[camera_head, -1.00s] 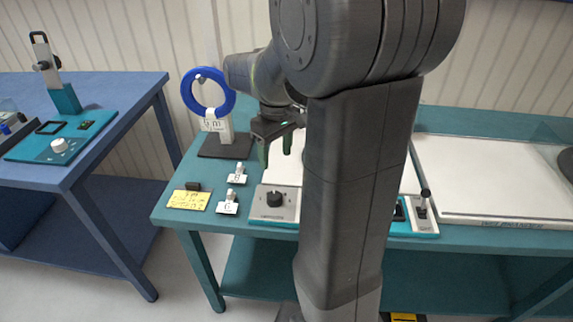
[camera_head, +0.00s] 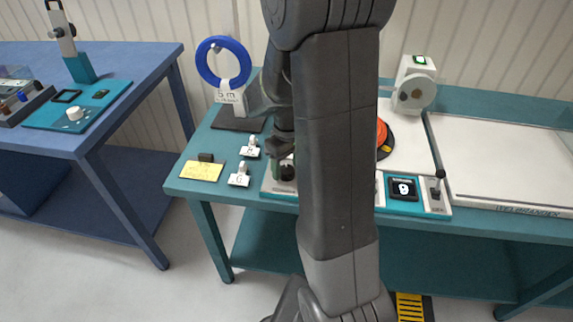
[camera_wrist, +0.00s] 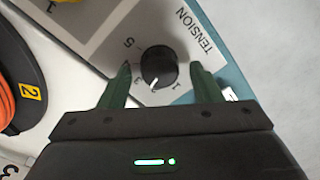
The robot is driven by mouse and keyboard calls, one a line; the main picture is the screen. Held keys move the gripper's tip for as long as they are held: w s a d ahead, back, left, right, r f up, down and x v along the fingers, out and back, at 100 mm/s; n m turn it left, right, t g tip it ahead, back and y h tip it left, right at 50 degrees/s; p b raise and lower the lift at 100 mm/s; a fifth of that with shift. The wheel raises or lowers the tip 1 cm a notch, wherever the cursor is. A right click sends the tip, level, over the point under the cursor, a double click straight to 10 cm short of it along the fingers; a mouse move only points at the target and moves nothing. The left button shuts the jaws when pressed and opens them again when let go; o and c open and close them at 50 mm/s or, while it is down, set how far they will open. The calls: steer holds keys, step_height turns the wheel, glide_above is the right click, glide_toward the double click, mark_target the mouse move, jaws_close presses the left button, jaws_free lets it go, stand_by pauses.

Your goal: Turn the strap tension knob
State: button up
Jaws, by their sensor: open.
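The tension knob (camera_wrist: 159,67) is a black round dial with a white pointer line on a grey plate marked TENSION in the wrist view. My gripper (camera_wrist: 163,82) is open, with one green finger on each side of the knob and a gap visible on both sides. In the head view the knob (camera_head: 286,173) is partly hidden behind my arm, at the front left of the teal table (camera_head: 233,187).
A blue ring on a stand (camera_head: 222,62), small white tags (camera_head: 239,177) and a yellow note (camera_head: 201,171) are left of the knob. A display (camera_head: 403,188) and a lever (camera_head: 438,182) are to the right. An orange reel (camera_wrist: 8,105) lies beside the plate.

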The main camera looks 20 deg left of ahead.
steer(key=c, duration=1)
steer(key=m, duration=0.5)
steer(key=shift+m, duration=0.3)
steer(key=shift+d+m, duration=0.1)
steer(key=shift+m, duration=2.4)
steer(key=o, duration=1)
